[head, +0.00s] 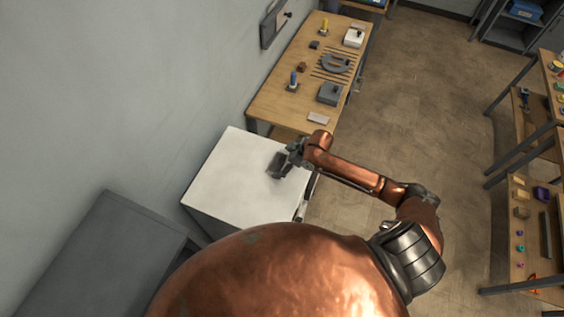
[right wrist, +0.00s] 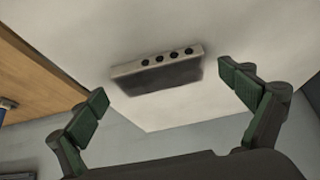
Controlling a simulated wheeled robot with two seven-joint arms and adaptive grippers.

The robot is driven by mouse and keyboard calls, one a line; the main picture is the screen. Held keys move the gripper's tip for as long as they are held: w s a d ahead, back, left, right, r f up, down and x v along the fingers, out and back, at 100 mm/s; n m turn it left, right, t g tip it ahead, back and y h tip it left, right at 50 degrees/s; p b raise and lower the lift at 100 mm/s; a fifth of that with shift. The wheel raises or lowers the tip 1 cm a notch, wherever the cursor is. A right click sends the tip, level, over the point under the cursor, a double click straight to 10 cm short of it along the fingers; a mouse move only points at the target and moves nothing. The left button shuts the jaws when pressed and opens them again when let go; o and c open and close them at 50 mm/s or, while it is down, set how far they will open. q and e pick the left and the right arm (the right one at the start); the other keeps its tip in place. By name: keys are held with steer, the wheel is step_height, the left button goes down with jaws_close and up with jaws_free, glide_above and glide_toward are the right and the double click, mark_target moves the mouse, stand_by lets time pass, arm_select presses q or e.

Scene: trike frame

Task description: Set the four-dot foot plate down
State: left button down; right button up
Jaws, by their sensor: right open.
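The four-dot foot plate (right wrist: 157,70) is a grey block with a row of dark dots along its pale edge. In the right wrist view it is at the white cabinet top (right wrist: 215,30), with a darker face below the dots. It also shows as a small grey block in the head view (head: 276,165), on the white top (head: 230,180). My right gripper (head: 288,160) is open beside it. In the right wrist view its green-padded fingers (right wrist: 165,98) are wide apart, with the plate beyond and between them, seemingly untouched. My left gripper is out of view.
A wooden workbench (head: 268,98) with a slotted rack, blocks and small parts stands behind the white top. A grey cabinet (head: 100,250) is at the lower left, along the wall. Shelves (head: 535,215) stand at the right. The floor (head: 430,110) between is clear.

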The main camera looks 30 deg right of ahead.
steer(key=b+v, duration=0.1)
steer(key=v, duration=1.1)
steer(key=shift+r, duration=0.1)
